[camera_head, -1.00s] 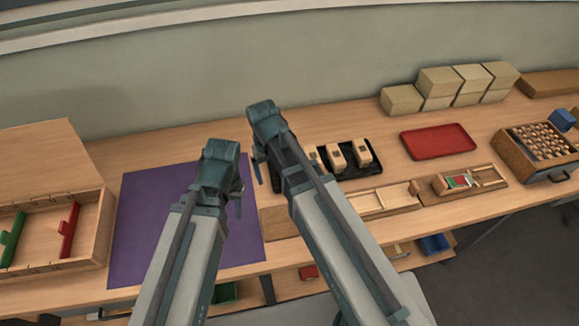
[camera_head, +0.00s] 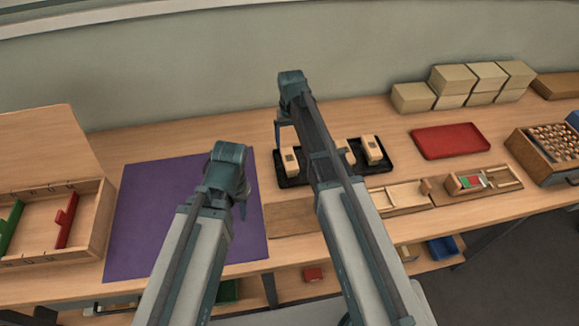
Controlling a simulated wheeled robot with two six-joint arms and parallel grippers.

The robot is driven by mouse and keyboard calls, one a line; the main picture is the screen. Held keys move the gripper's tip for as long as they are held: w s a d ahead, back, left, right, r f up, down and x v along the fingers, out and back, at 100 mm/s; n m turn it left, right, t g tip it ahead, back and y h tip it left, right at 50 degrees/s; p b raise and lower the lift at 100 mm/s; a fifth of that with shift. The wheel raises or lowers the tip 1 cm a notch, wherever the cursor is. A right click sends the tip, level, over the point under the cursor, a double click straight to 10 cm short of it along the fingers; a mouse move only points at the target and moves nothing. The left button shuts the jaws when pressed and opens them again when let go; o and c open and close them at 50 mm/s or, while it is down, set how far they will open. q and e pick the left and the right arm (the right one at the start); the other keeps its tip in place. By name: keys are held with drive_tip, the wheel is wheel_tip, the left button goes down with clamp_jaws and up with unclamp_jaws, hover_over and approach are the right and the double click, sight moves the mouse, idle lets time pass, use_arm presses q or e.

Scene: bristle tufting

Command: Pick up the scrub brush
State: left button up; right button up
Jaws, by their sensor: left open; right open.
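Several small wooden blocks with dark square marks stand on a black tray (camera_head: 378,168); one block (camera_head: 291,161) is left of my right arm and another (camera_head: 372,149) is right of it. They may be brushes, but I cannot tell which is the scrub brush. My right gripper (camera_head: 281,133) is open, just above and behind the left block, apart from it. My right arm hides the tray's middle. My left gripper (camera_head: 243,203) is open and empty above the purple mat (camera_head: 150,225).
A red tray (camera_head: 450,141) and stacked tan boxes (camera_head: 412,97) are at the back right. A wooden fixture (camera_head: 405,195) lies in front. A box of round pieces (camera_head: 515,150) is far right. A divided wooden box (camera_head: 95,225) stands at the left.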

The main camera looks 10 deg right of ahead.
use_arm(q)
drive_tip(key=b, duration=0.4)
hover_over(240, 236)
drive_tip(key=f, duration=0.5)
drive_tip(key=shift+w+d+f, duration=0.1)
drive_tip(key=shift+d+f, duration=0.05)
drive_tip(key=shift+d, duration=0.15)
use_arm(e)
wheel_tip(240, 236, down, 5)
drive_tip(key=shift+f, duration=0.15)
use_arm(q)
wheel_tip(240, 236, down, 5)
drive_tip(key=b, duration=0.5)
drive_tip(key=shift+f, duration=0.1)
use_arm(e)
drive_tip(key=f, duration=0.5)
drive_tip(key=shift+s+a+f, duration=0.1)
drive_tip(key=shift+s+a, duration=0.05)
drive_tip(key=shift+a, duration=0.1)
clamp_jaws()
use_arm(q)
drive_tip(key=shift+r, duration=0.25)
use_arm(e)
drive_tip(key=shift+r, duration=0.2)
